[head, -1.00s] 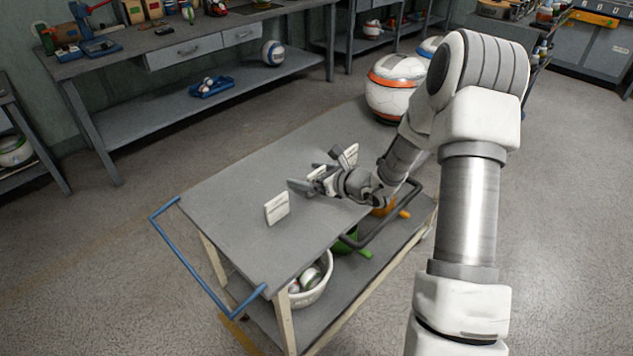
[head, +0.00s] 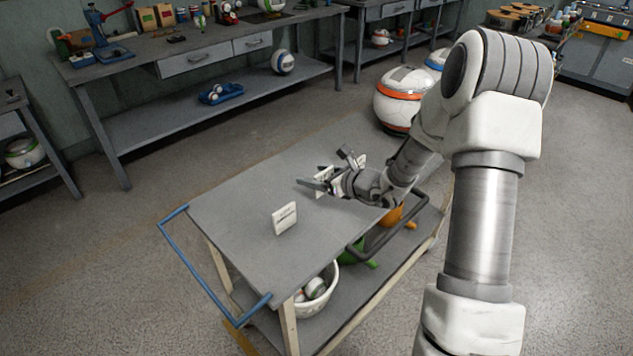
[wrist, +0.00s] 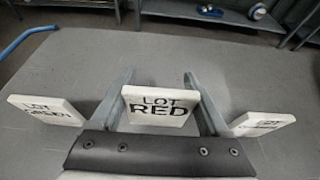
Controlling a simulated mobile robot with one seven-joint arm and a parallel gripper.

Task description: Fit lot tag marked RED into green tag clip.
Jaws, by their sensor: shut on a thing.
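The white lot tag marked RED (wrist: 158,106) stands between my fingers in the wrist view, its lettering facing the camera. My gripper (wrist: 158,78) is shut on it. In the head view my gripper (head: 325,180) is over the grey cart top, with the tag partly hidden by the fingers. I cannot tell whether the tag clears the surface. A green thing (head: 355,252) shows below the cart's right edge, partly hidden by a dark rail. I cannot tell whether it is the green tag clip.
Another white tag (wrist: 45,110), its word hard to read, stands left of my gripper; a third (wrist: 258,124) stands right. The cart top (head: 240,210) is clear towards the blue handle (head: 205,270). A white bowl of balls (head: 318,300) and an orange thing (head: 393,214) are below.

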